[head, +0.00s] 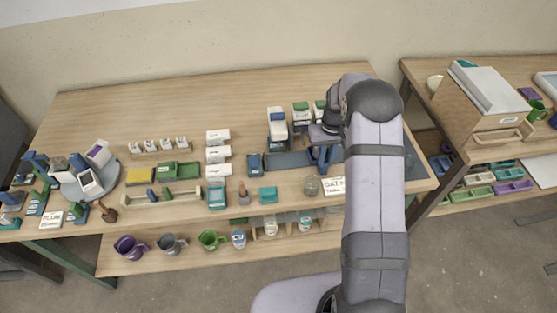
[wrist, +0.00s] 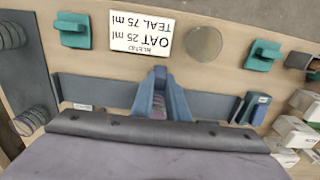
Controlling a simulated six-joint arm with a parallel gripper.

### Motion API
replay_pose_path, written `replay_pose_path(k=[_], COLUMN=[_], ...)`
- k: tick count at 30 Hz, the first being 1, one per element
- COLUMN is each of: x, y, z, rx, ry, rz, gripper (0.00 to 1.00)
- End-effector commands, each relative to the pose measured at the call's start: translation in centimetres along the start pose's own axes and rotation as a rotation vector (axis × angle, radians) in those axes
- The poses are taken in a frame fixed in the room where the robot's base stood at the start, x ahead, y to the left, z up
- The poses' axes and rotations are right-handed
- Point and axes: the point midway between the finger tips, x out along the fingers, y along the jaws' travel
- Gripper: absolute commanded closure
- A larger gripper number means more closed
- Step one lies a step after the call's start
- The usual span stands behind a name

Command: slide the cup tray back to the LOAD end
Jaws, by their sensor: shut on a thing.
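My gripper (head: 325,158) reaches down onto a long, low blue-grey strip (head: 287,161) on the bench. The strip crosses the wrist view (wrist: 205,104) on both sides of my gripper (wrist: 158,103). The blue fingers are shut on a small, ribbed, purplish part, which looks like the grip of the cup tray. The tray's body cannot be made out, as my fingers and the broad grey part in front hide much of that area. A small pale label (wrist: 82,107) sits near the strip's left end in the wrist view, too small to read.
White dispensers (head: 277,125) stand behind the strip. A blue block (head: 254,164) stands at its left end. In front are a glass jar (head: 311,186), a teal block (head: 267,194) and a label card (wrist: 138,33). White boxes (head: 217,153) stand farther left.

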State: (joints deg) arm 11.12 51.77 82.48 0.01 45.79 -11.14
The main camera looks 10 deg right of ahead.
Motion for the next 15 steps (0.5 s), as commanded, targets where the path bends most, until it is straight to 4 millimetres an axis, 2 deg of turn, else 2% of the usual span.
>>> replay_pose_path(k=[15], x=[0.0], y=[3.4], z=[-0.1], rx=[0.002], ry=[0.002], rz=[0.001], gripper=[1.0])
